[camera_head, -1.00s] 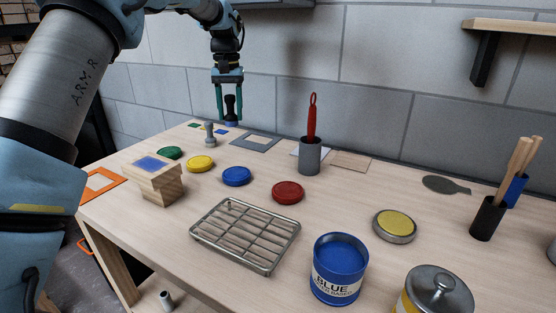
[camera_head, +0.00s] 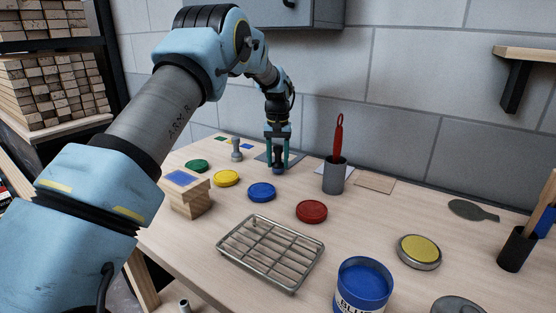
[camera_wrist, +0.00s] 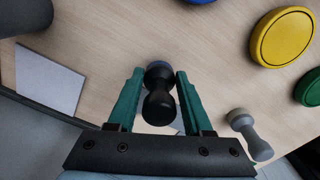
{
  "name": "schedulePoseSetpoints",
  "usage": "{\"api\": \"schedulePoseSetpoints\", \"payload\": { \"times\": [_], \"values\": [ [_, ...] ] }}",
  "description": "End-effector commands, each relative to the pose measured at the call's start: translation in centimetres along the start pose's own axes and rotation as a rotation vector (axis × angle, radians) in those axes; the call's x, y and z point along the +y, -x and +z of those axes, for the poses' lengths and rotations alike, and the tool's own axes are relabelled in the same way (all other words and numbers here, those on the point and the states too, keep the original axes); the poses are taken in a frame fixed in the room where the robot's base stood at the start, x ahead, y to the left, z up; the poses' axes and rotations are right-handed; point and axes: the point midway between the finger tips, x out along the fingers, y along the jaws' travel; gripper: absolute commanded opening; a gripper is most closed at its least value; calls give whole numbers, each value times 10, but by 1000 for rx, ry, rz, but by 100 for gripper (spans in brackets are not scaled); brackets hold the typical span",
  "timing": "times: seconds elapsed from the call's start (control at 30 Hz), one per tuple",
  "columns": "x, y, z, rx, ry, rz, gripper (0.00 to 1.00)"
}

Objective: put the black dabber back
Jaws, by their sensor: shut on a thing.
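My gripper (camera_head: 278,166) is low over the back of the table, shut on the black dabber (camera_head: 278,170). In the wrist view the dabber (camera_wrist: 158,104) stands between the two green fingers of my gripper (camera_wrist: 158,76); its dark, rounded body shows clearly. It is at or just above the grey square frame (camera_head: 263,156); I cannot tell whether its foot touches the surface. A grey dabber (camera_head: 236,150) stands to the left, and it also shows in the wrist view (camera_wrist: 248,132).
Green (camera_head: 198,165), yellow (camera_head: 227,178), blue (camera_head: 262,192) and red (camera_head: 311,211) lids lie in front. A grey cup (camera_head: 334,178) with a red-handled tool stands close on the right. A wire rack (camera_head: 270,251) and wooden block (camera_head: 187,199) are nearer.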

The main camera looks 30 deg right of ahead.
Motion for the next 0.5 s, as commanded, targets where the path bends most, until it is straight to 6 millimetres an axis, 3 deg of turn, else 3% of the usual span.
{"api": "schedulePoseSetpoints", "payload": {
  "times": [0.43,0.47,0.5],
  "values": [
    [0,-12,0,0,0,0,0],
    [0,-11,0,0,0,0,54],
    [0,-11,0,0,0,0,58]
  ]
}}
